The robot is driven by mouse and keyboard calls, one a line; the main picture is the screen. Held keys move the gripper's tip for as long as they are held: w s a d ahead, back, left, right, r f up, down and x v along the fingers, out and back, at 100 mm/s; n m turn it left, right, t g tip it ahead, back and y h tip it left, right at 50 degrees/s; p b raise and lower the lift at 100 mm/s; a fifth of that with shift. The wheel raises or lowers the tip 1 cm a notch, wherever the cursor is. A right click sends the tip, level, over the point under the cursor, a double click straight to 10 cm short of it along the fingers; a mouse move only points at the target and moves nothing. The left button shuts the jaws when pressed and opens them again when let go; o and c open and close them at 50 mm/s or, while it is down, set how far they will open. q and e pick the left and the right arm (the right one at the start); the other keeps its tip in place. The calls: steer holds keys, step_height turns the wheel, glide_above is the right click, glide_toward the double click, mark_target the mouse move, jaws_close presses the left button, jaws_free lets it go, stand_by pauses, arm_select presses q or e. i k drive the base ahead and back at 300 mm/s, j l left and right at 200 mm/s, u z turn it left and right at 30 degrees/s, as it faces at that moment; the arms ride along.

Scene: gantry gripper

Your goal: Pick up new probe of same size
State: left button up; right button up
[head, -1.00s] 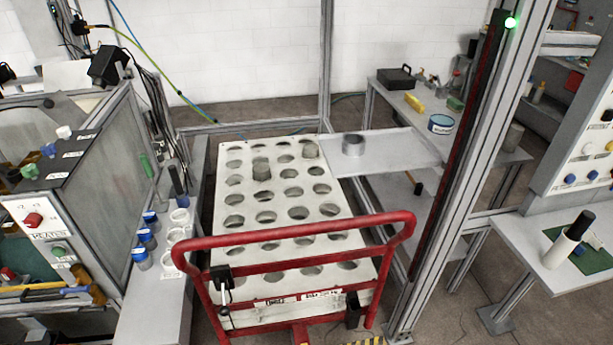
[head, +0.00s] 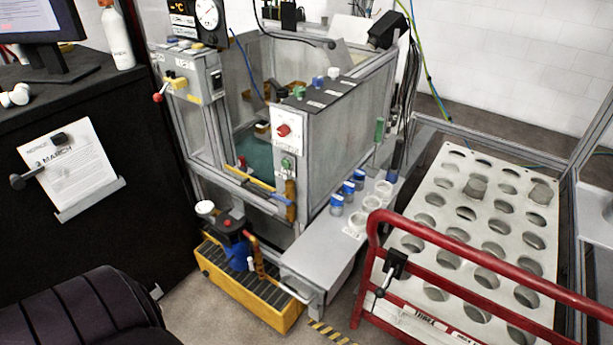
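Two grey cylinders that look like probes stand in holes of the white perforated trolley top (head: 437,248) at the right. One cylinder (head: 475,188) is near the back left and the other cylinder (head: 541,193) is near the back right. Their exact sizes cannot be compared from here. Several small blue-and-clear containers, one of them here (head: 348,188), stand on the narrow grey bench left of the trolley. White rings (head: 371,203) lie in a row beside them. Neither of my grippers is in view.
The trolley's red handle rail (head: 470,264) crosses the lower right. A machine cabinet (head: 335,140) stands in the middle, with a yellow crate (head: 245,290) at its foot. A black desk with a monitor (head: 38,28) is at the left. Some floor is clear in front.

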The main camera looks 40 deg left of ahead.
mark_target(337, 199)
steer(key=u, duration=0.9)
